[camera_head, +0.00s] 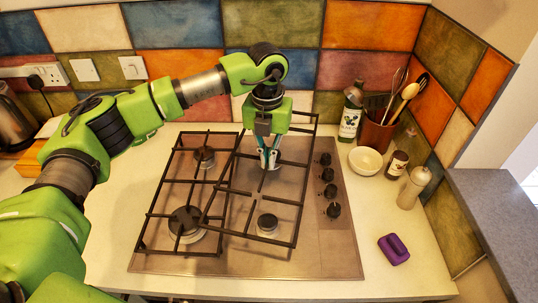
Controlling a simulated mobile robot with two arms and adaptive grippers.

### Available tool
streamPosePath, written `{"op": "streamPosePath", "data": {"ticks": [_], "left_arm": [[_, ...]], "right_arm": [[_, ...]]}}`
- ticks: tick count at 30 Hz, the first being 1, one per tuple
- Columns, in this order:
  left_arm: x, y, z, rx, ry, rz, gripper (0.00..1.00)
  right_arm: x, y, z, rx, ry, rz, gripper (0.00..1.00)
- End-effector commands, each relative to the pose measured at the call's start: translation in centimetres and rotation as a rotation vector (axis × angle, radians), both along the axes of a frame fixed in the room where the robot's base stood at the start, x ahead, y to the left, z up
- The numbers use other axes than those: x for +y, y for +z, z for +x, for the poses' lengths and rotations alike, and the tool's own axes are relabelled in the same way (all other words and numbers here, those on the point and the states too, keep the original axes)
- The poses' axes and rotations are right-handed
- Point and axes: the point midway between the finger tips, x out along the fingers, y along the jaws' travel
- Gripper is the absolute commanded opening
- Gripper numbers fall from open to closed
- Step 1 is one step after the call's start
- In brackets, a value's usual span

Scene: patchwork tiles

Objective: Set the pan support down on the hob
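The hob (335,245) is a steel plate set in the white worktop, with burners and black knobs. One black pan support (150,215) lies over its left burners. A second black pan support (296,215) is over the right part, turned slightly against the hob's edges. Its front left corner overlaps the left support in the picture, and it looks raised off the plate. My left gripper (269,165) points down with its fingertips at a cross bar of this second support and appears shut on it. The fingertips partly hide the bar and the burner behind. My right gripper is out of view.
Right of the hob stand a green bottle (350,118), a utensil pot (375,132), a white bowl (365,160), a dark jar (397,164) and a pepper mill (412,188). A purple sponge-like item (393,249) lies in front. A kettle (14,120) is far left.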

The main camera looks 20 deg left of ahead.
Motion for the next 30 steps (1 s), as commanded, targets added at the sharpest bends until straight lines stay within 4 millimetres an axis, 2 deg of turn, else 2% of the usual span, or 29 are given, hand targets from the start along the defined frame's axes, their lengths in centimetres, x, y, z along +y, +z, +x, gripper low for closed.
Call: {"op": "streamPosePath", "data": {"ticks": [3, 8, 17, 30], "left_arm": [[-0.1, 0.0, 0.5, 0.001, 0.128, -0.001, 0.00], [-0.1, -0.3, 0.7, 0.003, 0.206, 0.001, 0.00], [-0.1, -1.4, 0.7, 0.003, 0.212, 0.001, 0.00], [-0.1, -5.3, 0.7, 0.002, 0.212, 0.001, 0.00]], "right_arm": [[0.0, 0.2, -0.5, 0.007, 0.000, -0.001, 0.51], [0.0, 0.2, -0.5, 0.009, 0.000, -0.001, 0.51], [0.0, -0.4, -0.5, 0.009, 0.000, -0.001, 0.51], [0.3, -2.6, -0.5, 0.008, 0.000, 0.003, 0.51]]}}
